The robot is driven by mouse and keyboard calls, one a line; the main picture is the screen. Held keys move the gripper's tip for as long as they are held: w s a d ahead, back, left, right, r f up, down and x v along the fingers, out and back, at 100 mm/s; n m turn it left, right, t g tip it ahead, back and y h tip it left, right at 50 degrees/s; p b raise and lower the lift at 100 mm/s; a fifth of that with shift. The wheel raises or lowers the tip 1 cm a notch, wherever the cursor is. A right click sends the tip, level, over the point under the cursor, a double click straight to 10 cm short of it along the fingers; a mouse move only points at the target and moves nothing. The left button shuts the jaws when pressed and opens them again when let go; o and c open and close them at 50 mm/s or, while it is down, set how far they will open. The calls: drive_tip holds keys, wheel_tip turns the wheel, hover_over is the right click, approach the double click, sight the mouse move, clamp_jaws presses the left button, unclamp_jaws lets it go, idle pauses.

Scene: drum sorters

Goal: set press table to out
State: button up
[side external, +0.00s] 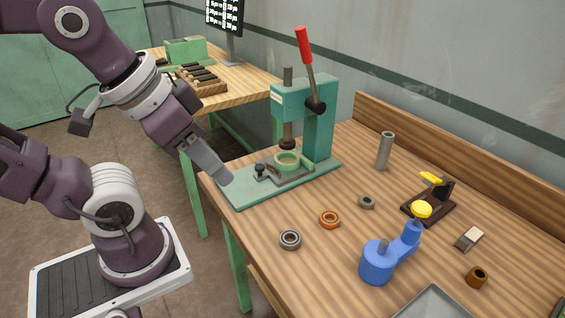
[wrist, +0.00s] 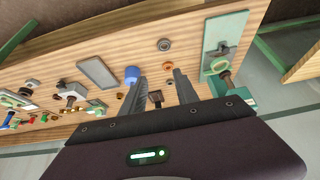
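The green press (side external: 318,130) stands on its flat base at the left end of the wooden table, its red-handled lever (side external: 304,48) pointing up. Its press table (side external: 291,172), a low slide carrying a pale green ring, sits beneath the ram, with a dark knob (side external: 260,171) on its left. I cannot tell the exact slide position. In the wrist view the press base (wrist: 224,35) is at upper right. My gripper (side external: 224,181) is above and left of the base's near-left end, apart from the knob. In the wrist view my gripper (wrist: 160,80) has its fingers apart, with nothing held.
A steel ring (side external: 290,240), an orange ring (side external: 329,219) and a dark ring (side external: 367,202) lie in front of the press. A blue fixture (side external: 378,263), grey tube (side external: 384,151) and black stand (side external: 428,206) are to the right. A wooden backboard (side external: 450,150) edges the table.

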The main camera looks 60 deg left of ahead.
drive_tip(key=shift+o, duration=0.4)
drive_tip(key=shift+o, duration=1)
drive_tip(key=shift+w+a+r, duration=0.1)
drive_tip(key=shift+w+r, duration=0.05)
drive_tip(key=shift+w, duration=0.1)
drive_tip(key=m+g, duration=0.6)
drive_tip(key=m, duration=0.3)
hover_over(260, 166)
wheel_tip(260, 166, down, 8)
wheel_tip(260, 166, down, 16)
drive_tip(key=shift+r, duration=0.15)
clamp_jaws()
drive_tip(key=shift+a+r, duration=0.1)
